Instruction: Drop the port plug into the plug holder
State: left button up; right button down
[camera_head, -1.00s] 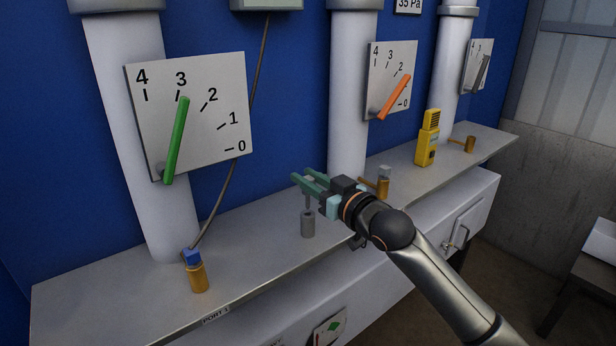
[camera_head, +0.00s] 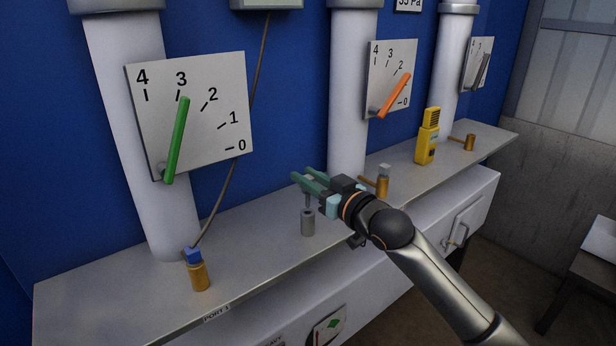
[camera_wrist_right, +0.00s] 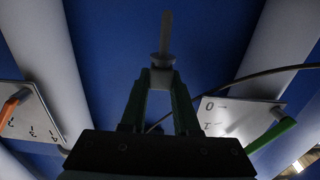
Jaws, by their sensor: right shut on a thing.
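My right gripper (camera_head: 304,180) is shut on the grey port plug (camera_head: 308,199), above the shelf. The plug's thin stem hangs down from between the green fingers. In the right wrist view the plug (camera_wrist_right: 165,40) shows as a pale pin with a collar, between the two fingertips (camera_wrist_right: 161,80). A small grey cylinder, the plug holder (camera_head: 307,224), stands upright on the shelf right below the plug. The stem's lower end appears at or just above the holder's top; I cannot tell whether it is inside. My left gripper is not in view.
The grey shelf (camera_head: 255,240) carries a brass port with a blue top (camera_head: 198,272) at left, another brass port (camera_head: 382,183), a yellow handheld meter (camera_head: 427,137) and a far brass port (camera_head: 468,143). White pipes and gauge boards (camera_head: 225,80) stand behind.

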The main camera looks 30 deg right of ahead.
aim_at(309, 200)
jog(key=shift+p, duration=0.35)
jog(key=shift+f+b, duration=1.5)
jog(key=shift+f, duration=1.1)
jog(key=c, duration=0.6)
grip_release()
jog(key=s, duration=0.4)
jog(key=s+b, duration=0.1)
jog(key=s, duration=0.3)
jog(key=s+d, duration=0.1)
jog(key=s, duration=0.3)
jog(key=shift+s+r, duration=0.1)
jog(key=shift+s, duration=0.15)
